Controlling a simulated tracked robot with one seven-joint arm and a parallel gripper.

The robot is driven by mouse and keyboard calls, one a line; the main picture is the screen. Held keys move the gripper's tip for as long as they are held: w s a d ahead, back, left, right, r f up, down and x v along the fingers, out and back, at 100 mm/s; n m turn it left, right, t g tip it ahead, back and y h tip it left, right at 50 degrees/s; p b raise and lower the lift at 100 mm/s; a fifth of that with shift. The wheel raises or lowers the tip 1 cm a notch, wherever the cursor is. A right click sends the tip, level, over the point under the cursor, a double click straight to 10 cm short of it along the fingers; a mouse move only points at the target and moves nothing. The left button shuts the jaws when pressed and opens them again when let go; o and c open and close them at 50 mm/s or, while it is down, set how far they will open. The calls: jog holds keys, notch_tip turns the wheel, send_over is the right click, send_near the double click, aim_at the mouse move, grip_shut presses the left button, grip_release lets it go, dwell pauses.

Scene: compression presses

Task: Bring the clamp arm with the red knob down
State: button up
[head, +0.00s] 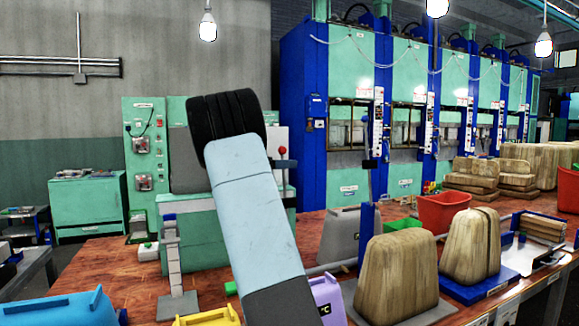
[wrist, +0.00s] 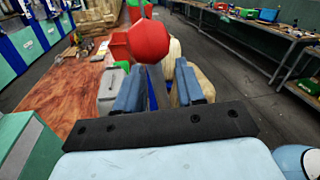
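In the wrist view the red knob (wrist: 150,41) is large and close, beyond and slightly above the gap between my fingertips. My gripper (wrist: 160,80) is open, with its two blue fingers apart. I cannot tell whether either finger touches the knob. In the head view my gripper is hidden.
A wooden block (head: 398,270) and a blue post (head: 367,235) stand on the red-brown table (head: 90,268). A red bin (head: 443,211) is farther back. Blue and green presses (head: 350,110) line the rear. A purple container (head: 326,296) is near the front.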

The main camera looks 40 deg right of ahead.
jog(key=shift+s+d, duration=0.15)
jog(key=shift+d, duration=0.1)
jog(key=shift+c, duration=0.5)
grip_shut()
